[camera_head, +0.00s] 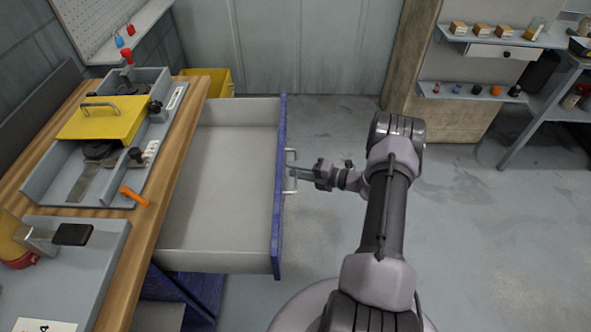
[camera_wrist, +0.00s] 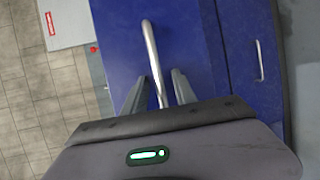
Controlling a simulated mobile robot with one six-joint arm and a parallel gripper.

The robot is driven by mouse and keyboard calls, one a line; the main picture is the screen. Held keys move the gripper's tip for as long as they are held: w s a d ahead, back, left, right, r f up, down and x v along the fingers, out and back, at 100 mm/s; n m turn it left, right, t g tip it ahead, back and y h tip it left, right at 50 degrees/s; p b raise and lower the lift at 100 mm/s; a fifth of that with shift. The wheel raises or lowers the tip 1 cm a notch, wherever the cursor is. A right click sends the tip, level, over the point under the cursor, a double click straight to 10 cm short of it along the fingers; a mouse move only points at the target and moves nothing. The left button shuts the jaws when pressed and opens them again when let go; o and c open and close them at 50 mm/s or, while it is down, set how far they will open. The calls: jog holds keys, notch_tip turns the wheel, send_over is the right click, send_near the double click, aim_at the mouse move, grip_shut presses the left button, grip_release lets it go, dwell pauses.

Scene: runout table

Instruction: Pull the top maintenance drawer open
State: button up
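The top drawer (camera_head: 215,180) is pulled far out from under the workbench. Its inside is grey and looks empty, and its blue front (camera_head: 279,190) faces right. A pale bar handle (camera_head: 291,168) is fixed to that front. In the head view my gripper (camera_head: 300,172) is at the handle, reaching in from the right. In the wrist view the metal handle (camera_wrist: 151,50) runs between the two fingers of my gripper (camera_wrist: 158,82). The fingers stand apart with a gap beside the bar, so my gripper is open around the handle.
The wooden workbench (camera_head: 165,150) carries a grey machine bed with a yellow cover (camera_head: 105,115). Below the open drawer is another blue front (camera_head: 200,290). A yellow bin (camera_head: 215,80) stands behind the drawer. Shelves (camera_head: 475,92) are at the back right. Floor to the right is clear.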

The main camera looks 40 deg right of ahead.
jog(key=p+v, duration=0.3)
jog(key=v, duration=1.4)
jog(key=shift+p, duration=0.4)
jog(key=shift+s+r, duration=0.1)
jog(key=shift+r, duration=0.05)
